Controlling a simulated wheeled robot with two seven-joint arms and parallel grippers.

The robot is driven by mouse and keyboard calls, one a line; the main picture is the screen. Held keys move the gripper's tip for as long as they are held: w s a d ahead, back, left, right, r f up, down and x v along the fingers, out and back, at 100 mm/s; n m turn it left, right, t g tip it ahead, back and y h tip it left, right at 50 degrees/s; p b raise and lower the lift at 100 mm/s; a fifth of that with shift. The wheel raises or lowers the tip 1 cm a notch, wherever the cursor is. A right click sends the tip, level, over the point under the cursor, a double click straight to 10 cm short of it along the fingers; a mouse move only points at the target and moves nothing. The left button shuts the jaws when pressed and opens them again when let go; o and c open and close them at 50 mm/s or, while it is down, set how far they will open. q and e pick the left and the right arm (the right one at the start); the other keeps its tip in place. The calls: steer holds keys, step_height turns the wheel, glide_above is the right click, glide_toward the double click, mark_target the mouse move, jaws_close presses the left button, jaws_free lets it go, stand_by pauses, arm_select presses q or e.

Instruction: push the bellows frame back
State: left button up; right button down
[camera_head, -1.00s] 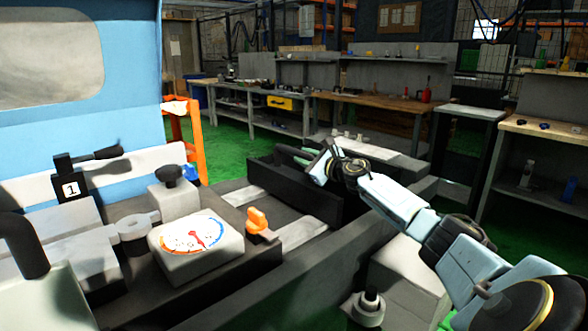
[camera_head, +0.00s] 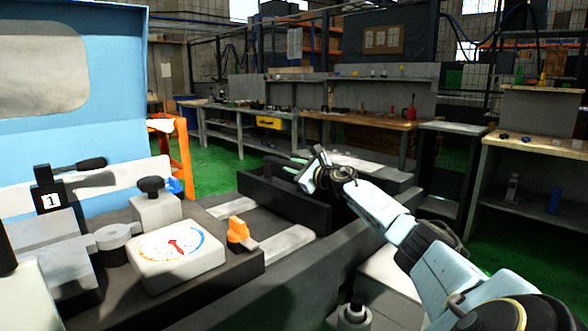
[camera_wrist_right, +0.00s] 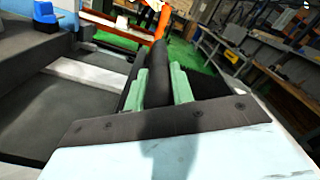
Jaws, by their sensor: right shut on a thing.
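The bellows frame (camera_head: 283,201) is a long dark frame standing on the machine bed, right of the orange knob (camera_head: 238,232). My right gripper (camera_head: 306,173) reaches over it from the right, at its upper edge. In the right wrist view, the green finger pads of my right gripper (camera_wrist_right: 158,86) stand on either side of the frame's dark upright wall (camera_wrist_right: 160,62) and are shut on it. My left gripper is not in view.
A white dial gauge (camera_head: 176,256) and a black-knobbed block (camera_head: 156,207) stand on the machine at the left. Pale rails (camera_head: 275,243) cross the dark bed near the frame. Workbenches (camera_head: 365,124) stand behind, across green floor.

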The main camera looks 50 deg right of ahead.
steer(key=c, duration=1.5)
jaws_free()
steer(key=shift+r, duration=0.45)
steer(key=o, duration=0.3)
steer(key=shift+w+f, duration=0.15)
steer(key=shift+s+f, duration=0.2)
